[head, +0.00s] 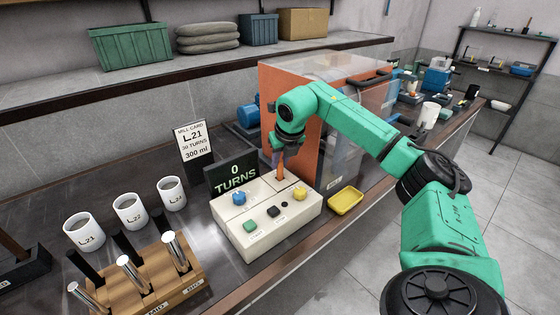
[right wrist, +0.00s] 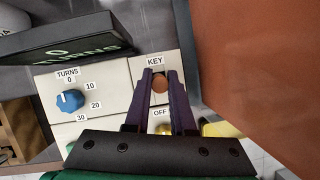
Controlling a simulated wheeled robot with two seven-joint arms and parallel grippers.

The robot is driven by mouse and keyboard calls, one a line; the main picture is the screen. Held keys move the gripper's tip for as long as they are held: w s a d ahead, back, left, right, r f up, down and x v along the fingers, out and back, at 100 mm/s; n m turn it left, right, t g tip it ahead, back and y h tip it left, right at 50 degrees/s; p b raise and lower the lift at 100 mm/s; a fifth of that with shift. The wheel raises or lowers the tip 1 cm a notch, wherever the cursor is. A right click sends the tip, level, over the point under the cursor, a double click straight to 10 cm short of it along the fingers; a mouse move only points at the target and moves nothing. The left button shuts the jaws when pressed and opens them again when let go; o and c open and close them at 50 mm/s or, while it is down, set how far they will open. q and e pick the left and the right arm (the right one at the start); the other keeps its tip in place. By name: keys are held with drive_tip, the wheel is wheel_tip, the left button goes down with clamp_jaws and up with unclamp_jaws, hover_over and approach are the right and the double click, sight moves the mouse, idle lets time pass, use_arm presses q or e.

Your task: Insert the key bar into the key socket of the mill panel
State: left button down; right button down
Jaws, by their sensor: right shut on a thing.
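The mill panel (head: 235,215) is a cream box on the bench with a blue knob, a green, a black and a yellow control. My right gripper (head: 279,163) points down over its back right part and is shut on the orange-brown key bar (head: 281,172). In the right wrist view the round end of the key bar (right wrist: 160,83) shows between the fingertips, just below the KEY label (right wrist: 155,61). The key socket is hidden under the bar and fingers. I cannot tell whether the bar is inside it. My left gripper is out of view.
A turns display (head: 232,174) reading 0 stands behind the panel. An orange-sided machine (head: 290,100) rises close behind my right gripper. A yellow tray (head: 345,201) lies right of the panel. White cups (head: 130,210) and a wooden rack (head: 150,280) with metal cylinders stand left.

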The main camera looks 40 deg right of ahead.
drive_tip(key=shift+f+b, duration=0.5)
drive_tip(key=shift+f, duration=0.4)
idle(1.0)
drive_tip(key=c, duration=0.7)
unclamp_jaws()
